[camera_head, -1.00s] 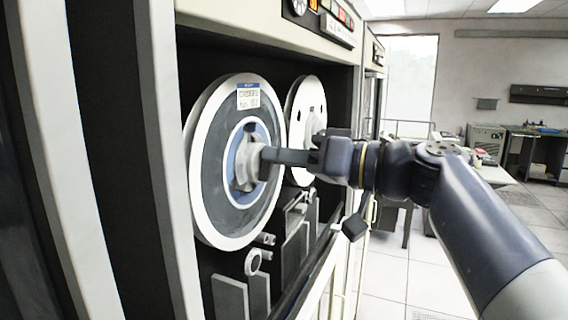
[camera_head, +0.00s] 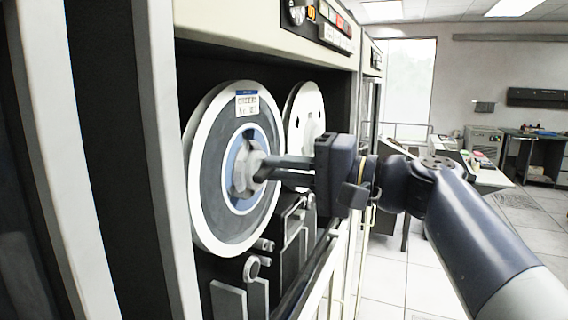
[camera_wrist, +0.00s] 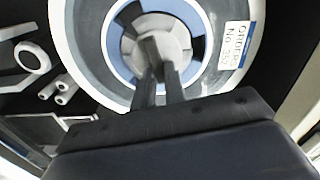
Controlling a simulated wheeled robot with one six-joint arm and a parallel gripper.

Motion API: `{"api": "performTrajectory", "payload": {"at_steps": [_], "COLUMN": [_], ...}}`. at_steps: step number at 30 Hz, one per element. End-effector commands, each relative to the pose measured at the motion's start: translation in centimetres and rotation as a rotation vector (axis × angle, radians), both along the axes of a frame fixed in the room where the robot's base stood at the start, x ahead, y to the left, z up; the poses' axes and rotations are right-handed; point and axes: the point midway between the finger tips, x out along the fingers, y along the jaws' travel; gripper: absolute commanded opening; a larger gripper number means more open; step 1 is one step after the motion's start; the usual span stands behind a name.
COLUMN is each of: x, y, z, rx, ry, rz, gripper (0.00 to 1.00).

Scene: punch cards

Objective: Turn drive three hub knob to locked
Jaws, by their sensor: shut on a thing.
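The hub knob (camera_head: 243,174) is a grey knob at the centre of the front tape reel (camera_head: 210,190), inside a blue ring. My gripper (camera_head: 259,170) reaches it from the right and is shut on it. In the wrist view the knob (camera_wrist: 140,50) shows a raised bar between my two fingers (camera_wrist: 157,78). The reel carries a white and blue label, seen near its top in the head view and at the right in the wrist view. The fingertips partly hide the knob, and I cannot read any locked mark.
A second reel (camera_head: 305,118) sits behind the first in the same cabinet. A control panel (camera_head: 325,25) with a dial and coloured buttons is above. Tape guides (camera_head: 252,268) stand out below the reels. The floor (camera_head: 395,285) to the right is open, with desks farther back.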

Motion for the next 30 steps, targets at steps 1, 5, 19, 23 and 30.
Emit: {"api": "performTrajectory", "payload": {"at_steps": [1, 5, 19, 23, 30], "x": [0.03, 0.03, 0.03, 0.03, 0.04], "y": [-0.02, -0.02, -0.02, -0.02, -0.01], "z": [0.05, -0.08, -0.31, -0.33, -0.34], "rx": [0.010, 0.036, 0.072, 0.072, 0.072], "ry": [0.031, 0.102, 0.205, 0.207, 0.206], "rz": [-0.001, -0.001, -0.001, -0.001, -0.001], "gripper": [0.00, 0.00, 0.00, 0.00, 0.14]}}
